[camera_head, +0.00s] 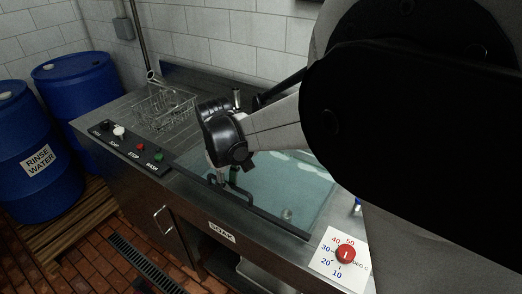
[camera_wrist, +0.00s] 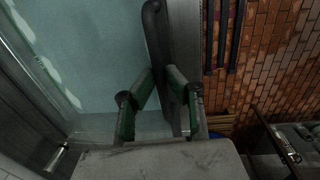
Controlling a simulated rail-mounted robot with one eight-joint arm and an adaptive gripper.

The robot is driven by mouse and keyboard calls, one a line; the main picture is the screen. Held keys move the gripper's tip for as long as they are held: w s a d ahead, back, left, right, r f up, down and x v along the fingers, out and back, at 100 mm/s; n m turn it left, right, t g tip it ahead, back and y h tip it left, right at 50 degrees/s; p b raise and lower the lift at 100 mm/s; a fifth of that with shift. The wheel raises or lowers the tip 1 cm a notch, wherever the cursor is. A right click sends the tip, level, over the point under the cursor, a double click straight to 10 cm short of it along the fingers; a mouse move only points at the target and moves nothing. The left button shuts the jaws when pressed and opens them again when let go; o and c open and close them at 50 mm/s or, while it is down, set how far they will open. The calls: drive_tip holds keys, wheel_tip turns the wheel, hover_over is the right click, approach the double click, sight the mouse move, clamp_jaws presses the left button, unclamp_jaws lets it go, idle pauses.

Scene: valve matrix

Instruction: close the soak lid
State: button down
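The soak lid (camera_head: 282,196) is a clear greenish panel over the basin in the counter, with a dark front edge. It also shows in the wrist view (camera_wrist: 105,60). I cannot tell whether it lies fully shut. Its dark bar handle (camera_head: 238,188) is at the front left of the panel, and runs down the middle of the wrist view (camera_wrist: 157,35). My gripper (camera_head: 222,178) points down at this handle. In the wrist view its two green fingertips (camera_wrist: 161,70) sit on either side of the bar, with little gap; contact is unclear.
A SOAK label (camera_head: 222,232) is on the counter front. A red temperature dial (camera_head: 346,253) is at the right, and a button panel (camera_head: 130,146) at the left. A wire basket (camera_head: 165,108) stands behind the panel. Blue barrels (camera_head: 78,88) stand on the left.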

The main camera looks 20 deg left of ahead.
sight(229, 197)
drive_tip(key=shift+f, duration=0.1)
drive_tip(key=f+b, duration=0.2)
drive_tip(key=f, duration=0.1)
drive_tip(key=s+f+b, duration=0.1)
drive_tip(key=f, duration=0.1)
drive_tip(key=shift+f+b, duration=0.2)
drive_tip(key=shift+b, duration=0.2)
drive_tip(key=c, duration=1.8)
unclamp_jaws()
drive_tip(key=shift+s+a, duration=0.1)
drive_tip(key=shift+o, duration=0.2)
drive_tip(key=shift+r, duration=0.1)
wheel_tip(229, 197, up, 12)
drive_tip(key=s, duration=0.1)
